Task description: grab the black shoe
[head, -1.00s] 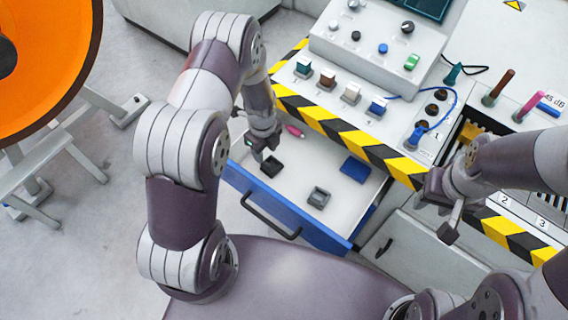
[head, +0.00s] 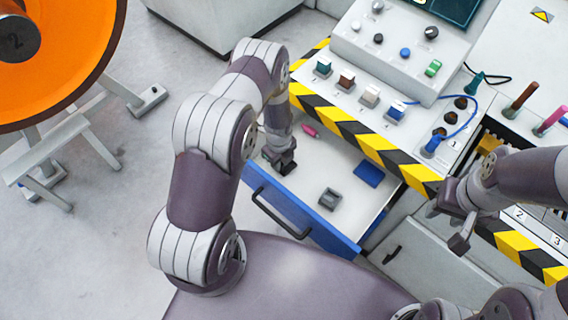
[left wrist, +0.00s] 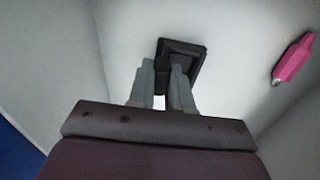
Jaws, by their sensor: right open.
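The black shoe (left wrist: 183,52) is a small dark block in the open drawer. In the left wrist view it lies just beyond my left gripper (left wrist: 163,75), whose fingers stand apart. The right finger overlaps the shoe, and the shoe's left edge shows in the gap between the fingers. Whether they grip it I cannot tell. In the head view my left gripper (head: 281,158) is down at the shoe and hides most of it. My right gripper (head: 456,222) is open and empty in front of the striped console edge.
The drawer (head: 304,223) also holds a grey shoe (head: 330,199), a blue block (head: 369,173) and a pink piece (head: 309,130). The console (head: 385,55) with knobs and coloured plugs stands behind. An orange wheel (head: 60,60) on a stand is at the left.

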